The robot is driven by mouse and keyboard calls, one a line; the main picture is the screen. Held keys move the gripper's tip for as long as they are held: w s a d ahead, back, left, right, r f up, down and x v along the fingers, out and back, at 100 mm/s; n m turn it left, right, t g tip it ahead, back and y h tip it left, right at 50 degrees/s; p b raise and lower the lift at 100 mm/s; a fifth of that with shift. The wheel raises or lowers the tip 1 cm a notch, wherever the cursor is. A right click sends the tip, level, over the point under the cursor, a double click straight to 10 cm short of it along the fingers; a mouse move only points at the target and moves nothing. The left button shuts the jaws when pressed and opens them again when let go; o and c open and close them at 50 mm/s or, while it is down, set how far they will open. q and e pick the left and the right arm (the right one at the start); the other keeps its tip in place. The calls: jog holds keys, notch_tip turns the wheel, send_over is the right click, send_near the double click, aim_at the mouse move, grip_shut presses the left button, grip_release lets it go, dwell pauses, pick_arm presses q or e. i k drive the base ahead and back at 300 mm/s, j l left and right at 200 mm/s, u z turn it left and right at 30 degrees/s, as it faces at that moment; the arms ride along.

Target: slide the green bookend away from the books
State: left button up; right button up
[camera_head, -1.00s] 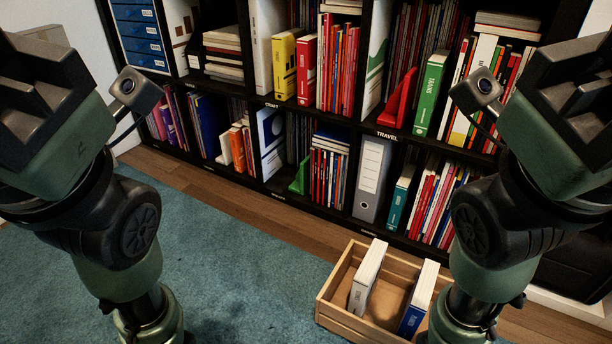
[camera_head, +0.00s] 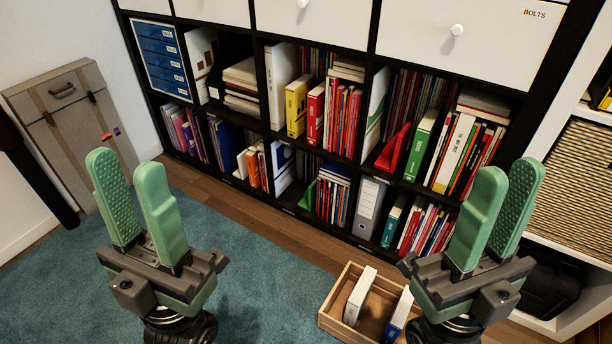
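The green bookend (camera_head: 308,194) is a small wedge in a lower compartment of the dark shelf. It stands at the left of a row of red and blue books (camera_head: 332,195), seemingly against them; any gap is too small to tell. Shadow hides part of its base. My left gripper (camera_head: 128,165), with green ribbed fingers, is raised over the carpet at the left, open and empty. My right gripper (camera_head: 507,172) is raised at the right in front of the shelf, open and empty. Both are well away from the bookend.
A wooden crate (camera_head: 337,322) holding white and blue books stands on the floor before the shelf. A red bookend (camera_head: 394,149) stands in an upper compartment. A grey binder (camera_head: 368,207) is right of the books. A case (camera_head: 70,130) leans at the left wall. Carpet (camera_head: 260,270) is clear.

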aim_at(311, 190)
jog(key=z, duration=0.3)
jog(key=i+j+z, duration=0.15)
jog(key=j+z, duration=0.3)
jog(key=i+j+z, duration=0.1)
jog(key=j+z, duration=0.6)
jog(key=j, duration=1.2)
jog(key=k+j+z, duration=0.2)
jog(key=j, duration=1.15)
jog(key=i, duration=0.15)
